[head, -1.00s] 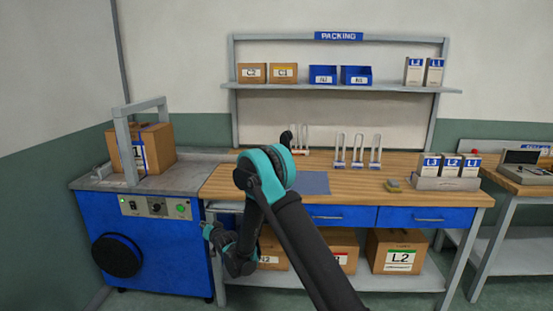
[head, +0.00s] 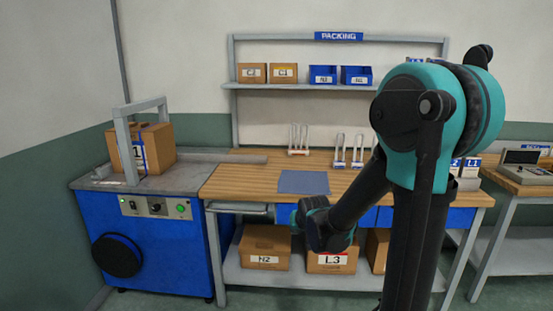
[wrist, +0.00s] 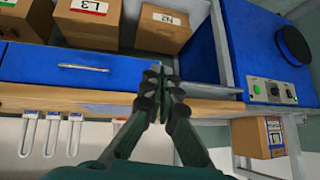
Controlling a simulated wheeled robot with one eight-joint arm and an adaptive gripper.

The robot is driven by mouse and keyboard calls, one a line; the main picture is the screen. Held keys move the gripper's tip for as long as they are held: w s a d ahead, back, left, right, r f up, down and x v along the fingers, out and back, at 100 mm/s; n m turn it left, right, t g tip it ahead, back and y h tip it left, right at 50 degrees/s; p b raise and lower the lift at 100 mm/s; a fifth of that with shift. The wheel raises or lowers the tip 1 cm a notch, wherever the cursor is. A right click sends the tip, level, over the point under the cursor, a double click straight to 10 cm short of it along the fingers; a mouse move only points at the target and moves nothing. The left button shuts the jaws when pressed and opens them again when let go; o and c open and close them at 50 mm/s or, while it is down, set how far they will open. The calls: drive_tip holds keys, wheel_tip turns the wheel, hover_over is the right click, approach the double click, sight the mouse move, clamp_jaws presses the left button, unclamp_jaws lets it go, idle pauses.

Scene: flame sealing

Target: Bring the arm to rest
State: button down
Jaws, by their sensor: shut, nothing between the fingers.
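My gripper (wrist: 162,78) is shut and empty in the wrist view, its fingertips together. In that view, which is upside down, it shows against the front of the workbench (wrist: 110,105), near a blue drawer (wrist: 60,62). In the head view my arm's large teal joint stands high at the right, and the forearm slopes down left to the wrist, in front of the workbench (head: 230,180). The fingers cannot be made out clearly there.
The blue machine (head: 150,245) with a grey arch and a carton (head: 155,148) stands left. Cartons N2 (head: 263,247) and L3 (head: 331,260) sit on the lower shelf. White racks (head: 298,140) and a blue-grey mat (head: 303,182) are on the benchtop.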

drive_tip(key=s+d+f+g, duration=0.1)
drive_tip(key=s+d, duration=0.3)
drive_tip(key=s, duration=0.4)
drive_tip(key=s+d+f+g+h, duration=0.1)
drive_tip(key=s+d, duration=0.3)
drive_tip(key=s, duration=0.4)
drive_tip(key=s+d+f+g, duration=0.2)
drive_tip(key=s+d, duration=0.2)
drive_tip(key=s, duration=0.3)
drive_tip(key=shift+s+d+f+h, duration=0.15)
drive_tip(key=shift+s+f+h, duration=0.15)
drive_tip(key=shift+s+h, duration=0.1)
idle(3.8)
